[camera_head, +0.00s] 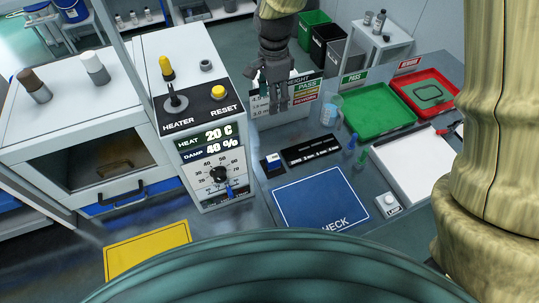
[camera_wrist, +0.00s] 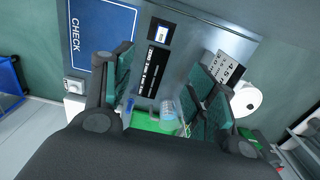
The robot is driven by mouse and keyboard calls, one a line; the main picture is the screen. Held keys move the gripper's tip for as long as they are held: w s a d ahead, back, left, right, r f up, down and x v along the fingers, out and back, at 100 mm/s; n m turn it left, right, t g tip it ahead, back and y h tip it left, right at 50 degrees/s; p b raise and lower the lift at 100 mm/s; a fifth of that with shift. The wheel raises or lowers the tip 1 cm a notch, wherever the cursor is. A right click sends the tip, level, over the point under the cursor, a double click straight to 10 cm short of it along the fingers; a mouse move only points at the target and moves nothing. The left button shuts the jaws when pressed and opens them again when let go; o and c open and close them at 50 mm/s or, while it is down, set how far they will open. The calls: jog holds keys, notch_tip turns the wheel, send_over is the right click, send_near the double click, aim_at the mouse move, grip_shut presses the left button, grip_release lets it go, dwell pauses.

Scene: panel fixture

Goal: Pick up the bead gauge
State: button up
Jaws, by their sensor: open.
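A black bar with white marks (camera_head: 312,150) lies on the grey bench behind the blue CHECK mat (camera_head: 320,205). It also shows in the wrist view (camera_wrist: 154,70). The markings are too small to tell for sure which is the bead gauge. My gripper (camera_head: 274,96) is open and empty, above the bench in front of the height chart (camera_head: 300,98). In the wrist view my fingers (camera_wrist: 160,60) stand apart, on either side of the black bar.
A heater panel (camera_head: 205,105) with knobs stands left of the bench. A clear cup of blue liquid (camera_head: 331,108), small green and blue pieces (camera_head: 352,141), a green tray (camera_head: 376,128), a red tray (camera_head: 452,83) and a white board (camera_head: 412,165) are on the right.

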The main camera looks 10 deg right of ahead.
jog(key=b, duration=2.2)
send_over(273, 158)
jog(key=f, duration=2.2)
jog(key=shift+a, duration=0.35)
jog(key=shift+f+p, duration=0.4)
jog(key=shift+f, duration=2.4)
jog(key=shift+w+d+f+p, duration=0.15)
jog(key=shift+f+p, duration=0.1)
jog(key=shift+f, duration=0.4)
jog(key=shift+s+d+f+p, duration=0.1)
jog(key=shift+f+p, duration=0.1)
jog(key=shift+f, duration=0.5)
jog(key=shift+w+d+f+p, duration=0.15)
jog(key=shift+f+p, duration=0.1)
jog(key=shift+f, duration=0.4)
jog(key=shift+s+f, duration=0.1)
jog(key=shift+f, duration=0.55)
jog(key=c, duration=1.2)
